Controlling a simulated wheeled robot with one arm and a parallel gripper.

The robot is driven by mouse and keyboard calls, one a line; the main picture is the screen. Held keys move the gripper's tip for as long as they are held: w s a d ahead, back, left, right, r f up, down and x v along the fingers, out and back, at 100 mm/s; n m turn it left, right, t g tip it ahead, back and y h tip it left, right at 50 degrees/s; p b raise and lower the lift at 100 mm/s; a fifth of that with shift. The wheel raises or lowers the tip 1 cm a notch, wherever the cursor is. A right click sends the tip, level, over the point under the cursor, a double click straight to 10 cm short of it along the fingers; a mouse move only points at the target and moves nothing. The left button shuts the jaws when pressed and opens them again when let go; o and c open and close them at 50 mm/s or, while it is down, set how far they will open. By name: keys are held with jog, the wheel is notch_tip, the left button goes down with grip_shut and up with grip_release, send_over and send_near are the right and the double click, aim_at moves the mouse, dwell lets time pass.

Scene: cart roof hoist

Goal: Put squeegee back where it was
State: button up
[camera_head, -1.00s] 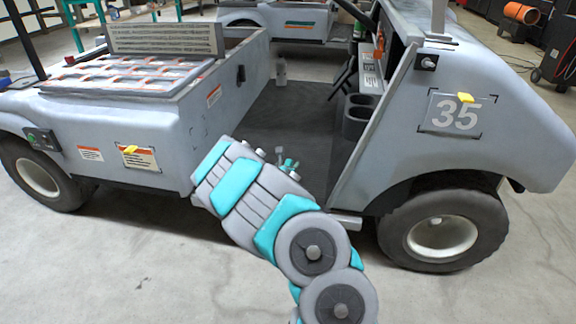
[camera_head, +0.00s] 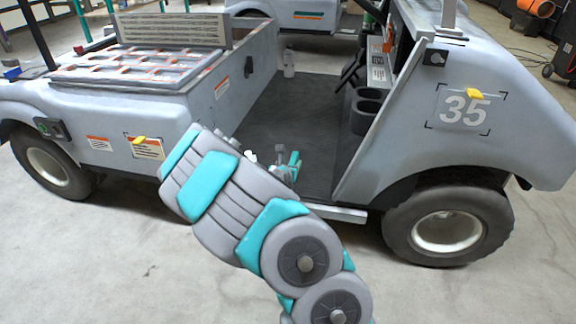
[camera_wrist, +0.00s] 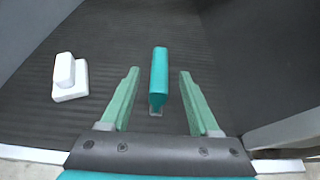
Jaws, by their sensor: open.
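My gripper (camera_wrist: 159,73) is open over the dark floor of the cart. A teal upright piece (camera_wrist: 159,78) stands between its two green fingers in the wrist view, with a gap on both sides. I cannot tell if it is the squeegee. In the head view the gripper (camera_head: 284,162) is partly hidden behind my own wrist. A small yellow piece (camera_head: 139,140) sits on the framed label on the cart's side. Another yellow piece (camera_head: 474,93) sits on the framed number 35 panel. Either may be a squeegee; they are too small to tell.
The grey cart (camera_head: 120,112) has a dark footwell floor (camera_head: 285,110), with cup holders (camera_head: 368,108) and the front panel at right. A white block-like item (camera_wrist: 69,78) rests on the floor left of my gripper in the wrist view. The footwell has free floor beyond the gripper.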

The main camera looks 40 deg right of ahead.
jog(key=s+d+r+m+g+h, duration=0.1)
jog(key=s+r+m+g+h, duration=0.3)
jog(key=r, duration=0.6)
jog(key=s+d+r+m+t+h, duration=0.1)
jog(key=s+r+m+h, duration=0.1)
jog(key=s+r+m, duration=0.55)
jog(key=s+a+r+m+g, duration=0.1)
jog(key=s+r+m+g, duration=0.25)
jog(key=s, duration=0.25)
jog(key=s+a+r+m+g, duration=0.1)
jog(key=s+r+m+g, duration=0.1)
jog(key=s+m+g, duration=0.3)
jog(key=s+a+f+m+y, duration=0.3)
jog(key=s+a+f+y, duration=0.1)
jog(key=s+a, duration=0.3)
jog(key=s+a+f+m+y, duration=0.3)
jog(key=s+a+f+y, duration=0.15)
jog(key=s+a, duration=0.25)
jog(key=s+a+y, duration=0.2)
jog(key=a+y, duration=0.2)
jog(key=a, duration=0.6)
jog(key=s+a+f+y, duration=0.1)
jog(key=s+a+y, duration=0.1)
jog(key=a, duration=0.8)
jog(key=shift+s+a+t+y, duration=0.2)
jog(key=shift+t+y, duration=0.15)
jog(key=shift+y, duration=0.5)
